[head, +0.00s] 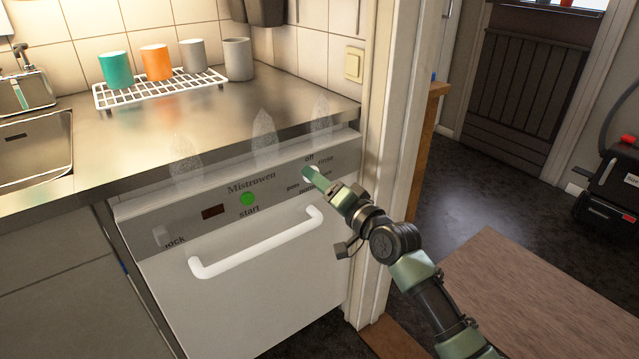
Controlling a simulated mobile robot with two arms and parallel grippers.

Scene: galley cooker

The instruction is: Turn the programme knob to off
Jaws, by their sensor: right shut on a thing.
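The programme knob (314,168) is on the right of the dishwasher's control panel, and only a small light part of it shows behind my gripper. Labels stand around it, with "off" above and "rinse" to the upper right; its pointing direction is hidden. My right gripper (309,174) is at the panel, shut on the knob, its arm reaching in from the lower right. The dishwasher (250,285) has a white handle, a green start button (248,198) and a small dark display (213,212). My left gripper is not in view.
A white door frame (385,160) stands close to the right of the panel. Open floor lies beyond it.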

